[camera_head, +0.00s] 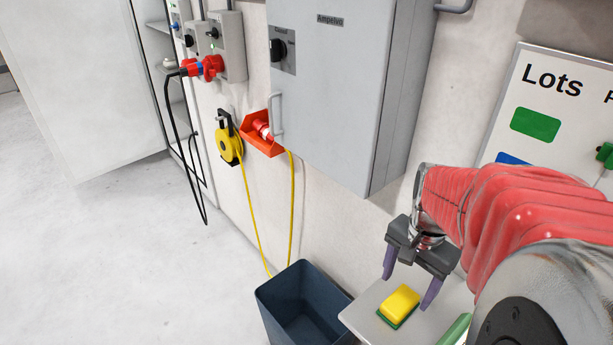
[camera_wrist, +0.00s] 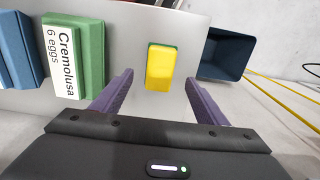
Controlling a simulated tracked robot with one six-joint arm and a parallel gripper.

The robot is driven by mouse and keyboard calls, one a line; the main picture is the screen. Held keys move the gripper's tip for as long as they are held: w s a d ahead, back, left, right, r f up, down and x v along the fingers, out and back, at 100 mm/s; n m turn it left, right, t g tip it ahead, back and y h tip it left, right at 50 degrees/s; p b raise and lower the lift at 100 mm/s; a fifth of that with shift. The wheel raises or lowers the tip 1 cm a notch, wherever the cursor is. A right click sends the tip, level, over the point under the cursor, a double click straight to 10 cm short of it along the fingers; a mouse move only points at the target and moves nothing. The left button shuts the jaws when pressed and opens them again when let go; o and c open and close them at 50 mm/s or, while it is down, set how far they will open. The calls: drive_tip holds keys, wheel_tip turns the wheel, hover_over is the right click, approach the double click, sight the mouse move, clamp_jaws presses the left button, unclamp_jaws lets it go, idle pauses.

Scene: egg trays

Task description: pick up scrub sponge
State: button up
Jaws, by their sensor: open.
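The scrub sponge (camera_head: 401,304) is yellow with a green underside and lies on a light grey surface at the lower right of the head view. In the wrist view the sponge (camera_wrist: 160,68) is ahead of my gripper, in line with the gap between the fingers. My gripper (camera_head: 410,290) has purple fingers and is open and empty. In the wrist view its fingers (camera_wrist: 158,95) stand apart on either side of the gap. I cannot tell the exact height of the fingertips above the surface.
A dark blue bin (camera_head: 305,308) stands left of the grey surface (camera_head: 362,318). A green egg carton (camera_wrist: 88,55) labelled Cremolusa and a blue carton (camera_wrist: 14,50) lie left of the sponge in the wrist view. A grey cabinet (camera_head: 335,95) hangs on the wall behind.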

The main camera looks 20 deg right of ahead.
sight(402, 300)
drive_tip(key=shift+f, duration=0.65)
drive_tip(key=shift+f, duration=0.1)
drive_tip(key=shift+f, duration=2.5)
drive_tip(key=shift+c, duration=0.3)
drive_tip(key=c, duration=1.2)
drive_tip(key=shift+r, duration=0.15)
wheel_tip(402, 300, up, 10)
drive_tip(key=shift+f, duration=0.1)
